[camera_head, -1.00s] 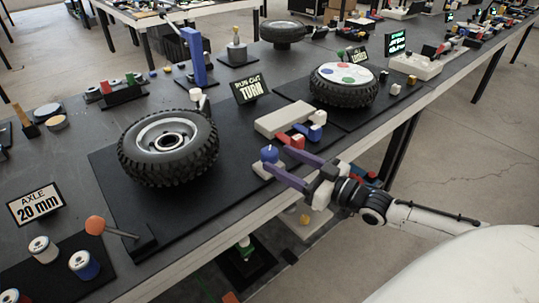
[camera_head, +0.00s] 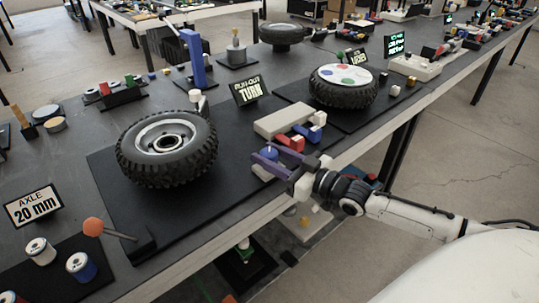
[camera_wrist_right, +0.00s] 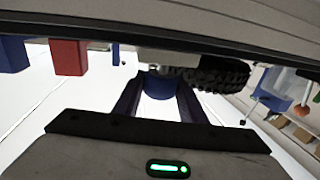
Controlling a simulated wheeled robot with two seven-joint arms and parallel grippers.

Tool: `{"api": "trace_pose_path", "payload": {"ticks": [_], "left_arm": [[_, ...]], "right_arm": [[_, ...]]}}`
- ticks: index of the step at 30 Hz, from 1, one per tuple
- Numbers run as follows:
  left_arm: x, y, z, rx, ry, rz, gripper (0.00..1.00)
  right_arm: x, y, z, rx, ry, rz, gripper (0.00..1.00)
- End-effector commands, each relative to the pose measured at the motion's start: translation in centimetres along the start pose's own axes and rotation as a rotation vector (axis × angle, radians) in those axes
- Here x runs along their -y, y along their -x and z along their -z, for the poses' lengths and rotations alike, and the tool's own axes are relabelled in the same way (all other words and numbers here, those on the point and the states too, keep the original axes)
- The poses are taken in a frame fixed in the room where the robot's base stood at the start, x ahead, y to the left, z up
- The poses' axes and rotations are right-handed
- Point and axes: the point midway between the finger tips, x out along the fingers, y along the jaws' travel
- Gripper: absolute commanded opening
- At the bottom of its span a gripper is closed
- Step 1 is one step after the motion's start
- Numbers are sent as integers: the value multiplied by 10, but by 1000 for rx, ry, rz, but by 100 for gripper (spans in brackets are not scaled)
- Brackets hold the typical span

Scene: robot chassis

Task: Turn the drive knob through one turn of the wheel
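The drive knob is a small blue knob (camera_head: 270,153) on a white block (camera_head: 262,172) at the front edge of the black plate, right of the large tyre. My right gripper (camera_head: 261,149) is at the knob, with its two purple fingers apart, one on each side of it. In the right wrist view the blue knob (camera_wrist_right: 160,87) sits between the fingertips; I cannot tell whether they touch it. The wheel is the black tyre with a grey rim (camera_head: 168,147), lying on the black plate. My left gripper is not in view.
A sign reading "RUN-OUT TURN" (camera_head: 249,90) stands behind the plate. A pale block (camera_head: 283,121) with red and blue pieces (camera_head: 291,142) lies just beyond my right gripper. An orange ball on a rod (camera_head: 93,227) is at the front left.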

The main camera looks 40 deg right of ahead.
Motion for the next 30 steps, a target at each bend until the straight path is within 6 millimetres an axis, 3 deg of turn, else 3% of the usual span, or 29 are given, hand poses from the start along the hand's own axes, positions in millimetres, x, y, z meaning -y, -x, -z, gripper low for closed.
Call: {"api": "trace_pose_path", "payload": {"ticks": [7, 14, 24, 30], "left_arm": [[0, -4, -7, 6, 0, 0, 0], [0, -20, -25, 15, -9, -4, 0], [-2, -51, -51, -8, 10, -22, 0], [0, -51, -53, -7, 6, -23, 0]], "right_arm": [[0, 0, -2, 0, 3, 15, 15], [-1, 0, -7, 1, 8, 92, 15], [-2, -1, -5, -3, 13, 300, 15], [-2, -1, 0, -3, 7, 429, 15]]}}
